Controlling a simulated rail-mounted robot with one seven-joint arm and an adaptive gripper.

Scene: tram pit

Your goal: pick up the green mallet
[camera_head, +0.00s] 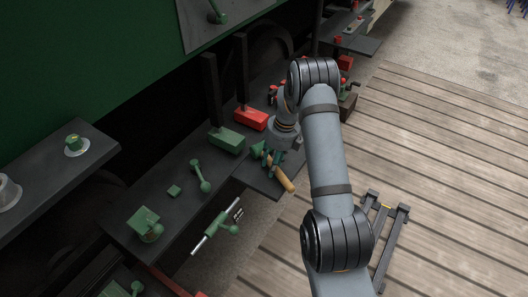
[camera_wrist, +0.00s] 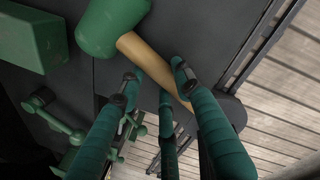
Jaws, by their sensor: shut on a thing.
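The green mallet has a green head (camera_wrist: 112,24) and a light wooden handle (camera_wrist: 148,62). In the head view its handle (camera_head: 284,180) points toward the front edge of a dark shelf, with the head at the upper left. My gripper (camera_wrist: 156,76) has teal fingers on both sides of the handle, and it is shut on the mallet. In the head view my gripper (camera_head: 273,158) is just over the shelf, partly hidden by my arm. I cannot tell whether the mallet still touches the shelf.
A green block (camera_head: 226,140) and a red block (camera_head: 251,118) with dark uprights stand behind the mallet. Green fittings (camera_head: 201,178) lie on the dark shelf to the left. A green-handled bar (camera_head: 215,228) is below. Wooden decking (camera_head: 440,170) is open to the right.

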